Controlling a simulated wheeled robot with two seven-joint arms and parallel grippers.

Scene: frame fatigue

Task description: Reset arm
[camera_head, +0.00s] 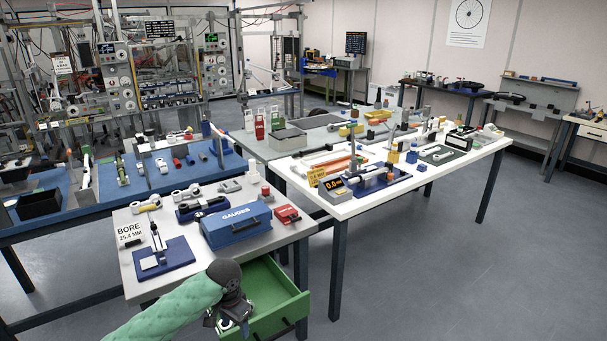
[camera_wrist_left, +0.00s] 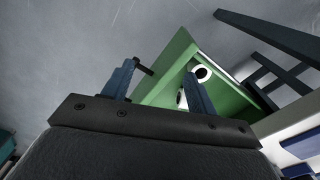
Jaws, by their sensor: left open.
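My left arm (camera_head: 165,312), in a green padded sleeve, reaches in from the bottom left of the head view. My left gripper (camera_head: 228,322) is at the near edge of the open green drawer (camera_head: 290,308), pointing down. In the left wrist view my left gripper (camera_wrist_left: 160,70) has its two dark blue fingers spread apart, with nothing seen held between them. The green drawer (camera_wrist_left: 172,62) lies beyond the fingers, and white round pieces (camera_wrist_left: 202,73) show in it. I cannot tell whether a finger touches the drawer. My right arm and gripper are not in view.
Above the drawer, a white bench (camera_head: 150,288) carries a blue GAUGES box (camera_head: 236,227), a red box (camera_head: 287,214), a blue stand (camera_head: 165,258) and a BORE sign (camera_head: 130,232). Another white table (camera_head: 470,155) stands right. Open grey floor (camera_head: 450,270) lies at the right.

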